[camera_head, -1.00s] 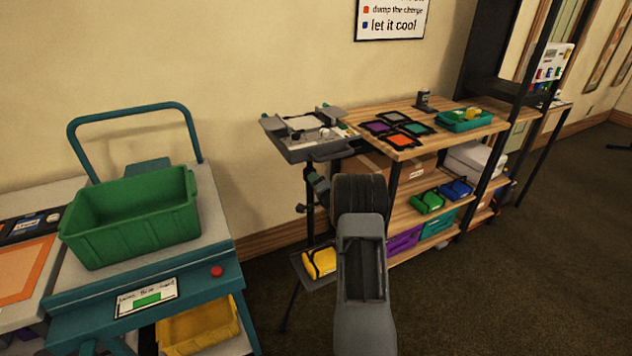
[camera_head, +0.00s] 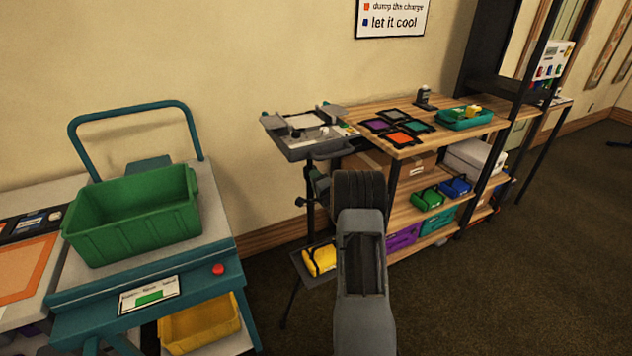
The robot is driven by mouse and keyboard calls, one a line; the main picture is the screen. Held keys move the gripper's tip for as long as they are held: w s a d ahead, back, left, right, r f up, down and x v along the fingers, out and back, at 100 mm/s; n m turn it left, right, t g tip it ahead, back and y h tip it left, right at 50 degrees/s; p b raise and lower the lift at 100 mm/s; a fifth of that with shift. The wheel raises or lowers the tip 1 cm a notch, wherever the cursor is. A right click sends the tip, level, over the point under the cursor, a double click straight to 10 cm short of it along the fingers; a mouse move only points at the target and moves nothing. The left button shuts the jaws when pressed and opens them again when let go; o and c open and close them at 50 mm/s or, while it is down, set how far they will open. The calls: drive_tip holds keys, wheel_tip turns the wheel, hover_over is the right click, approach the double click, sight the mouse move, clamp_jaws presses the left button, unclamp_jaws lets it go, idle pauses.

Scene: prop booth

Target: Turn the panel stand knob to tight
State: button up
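The panel stand (camera_head: 300,151) is a grey tray-like panel on a dark upright post, left of the wooden shelf.
A wooden shelf (camera_head: 455,138) with tiles, bins and boxes stands close on the right. A yellow bag-like item (camera_head: 320,259) lies on a low platform by the post. A teal cart (camera_head: 75,300) with a green bin (camera_head: 135,222) stands left. Open carpet lies at right.

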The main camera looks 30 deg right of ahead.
drive_tip(key=o, duration=0.4)
drive_tip(key=s, duration=0.4)
drive_tip(key=s+a, duration=0.1)
drive_tip(key=s, duration=0.4)
drive_tip(key=s+a, duration=0.1)
drive_tip(key=s, duration=0.3)
drive_tip(key=shift+s+p, duration=0.3)
drive_tip(key=shift+s, duration=0.05)
